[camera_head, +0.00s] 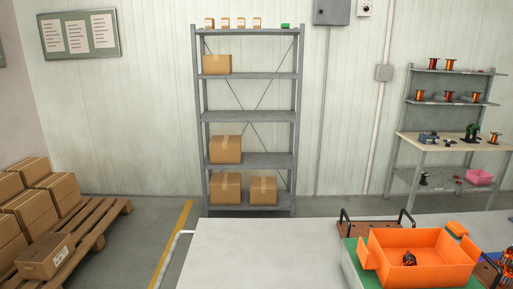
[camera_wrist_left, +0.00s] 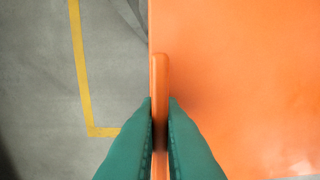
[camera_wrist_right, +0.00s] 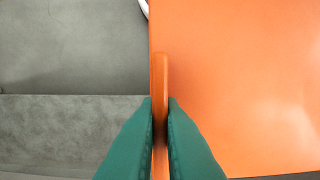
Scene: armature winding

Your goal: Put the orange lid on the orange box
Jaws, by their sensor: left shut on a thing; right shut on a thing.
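The orange box (camera_head: 430,274) stands open at the right of the head view, with a dark armature with orange-brown parts (camera_head: 409,259) inside. The orange lid shows as a broad flat sheet in the left wrist view (camera_wrist_left: 240,80) and in the right wrist view (camera_wrist_right: 240,80). My left gripper (camera_wrist_left: 160,105) is shut on a thin tab at the lid's edge. My right gripper (camera_wrist_right: 160,105) is shut on a similar tab at another edge. Floor shows beside the lid in both wrist views. Neither gripper nor the lid shows in the head view, so their distance from the box is hidden.
The box rests on a green surface (camera_head: 351,258) on the pale table (camera_head: 260,255). A brown tray with black handles (camera_head: 372,229) lies behind the box. The table's left part is clear. A pallet with cartons (camera_head: 75,240) stands on the floor at left; shelving (camera_head: 250,116) is behind.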

